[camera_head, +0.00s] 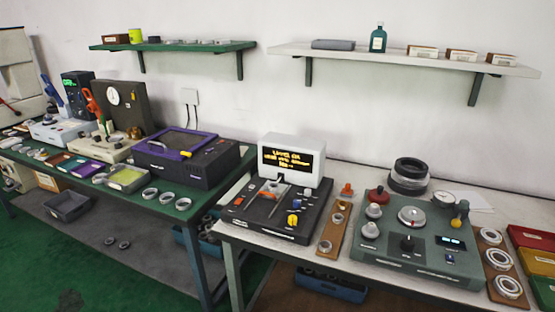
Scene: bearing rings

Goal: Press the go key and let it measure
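A black measuring station (272,226) stands on the white right-hand bench, with a white display unit (291,152) at its back showing lit yellow text too small to read. Its top carries small coloured controls, including an orange one (239,201) and a yellow knob (293,220). A green instrument (424,272) to its right has a round plate (411,217), a black knob (407,243), a red knob (378,195), a dial gauge and a small lit display (451,243). I cannot tell which control is the go key. Neither of my grippers is in view.
Wooden strips with rings (333,231) flank the green instrument; black rings (409,177) stack behind it. Red, yellow and green trays (531,238) lie far right. The green left bench (215,192) holds a purple-trimmed black case (186,157), rings and instruments. Two shelves hang above.

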